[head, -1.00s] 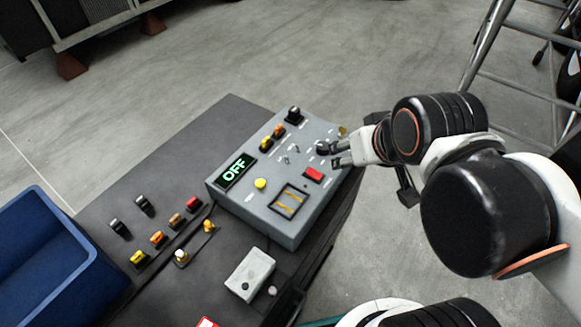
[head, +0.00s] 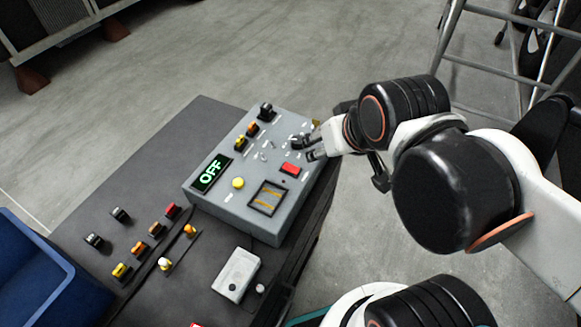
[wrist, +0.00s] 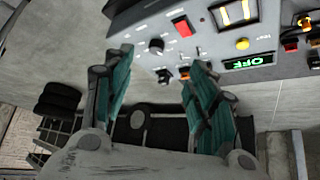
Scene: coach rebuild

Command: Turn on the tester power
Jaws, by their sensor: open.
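The tester (head: 225,197) is a grey box on the dark table, with a green display (head: 211,174) that reads OFF. On its panel are a red rocker switch (head: 290,169), a yellow button (head: 238,183), small toggles and a framed meter (head: 268,198). My gripper (head: 306,150) is open and empty at the panel's right edge, near a black knob and above the red switch in the picture. In the wrist view the gripper (wrist: 160,75) has its teal fingers apart, with the black knob (wrist: 156,45) and red switch (wrist: 182,26) beyond them. Contact cannot be told.
A blue bin (head: 40,275) stands at the left. Several coloured connectors (head: 155,230) and a small white box (head: 237,274) lie on the table (head: 130,175). A metal ladder frame (head: 450,50) stands at the upper right. The floor behind the table is clear.

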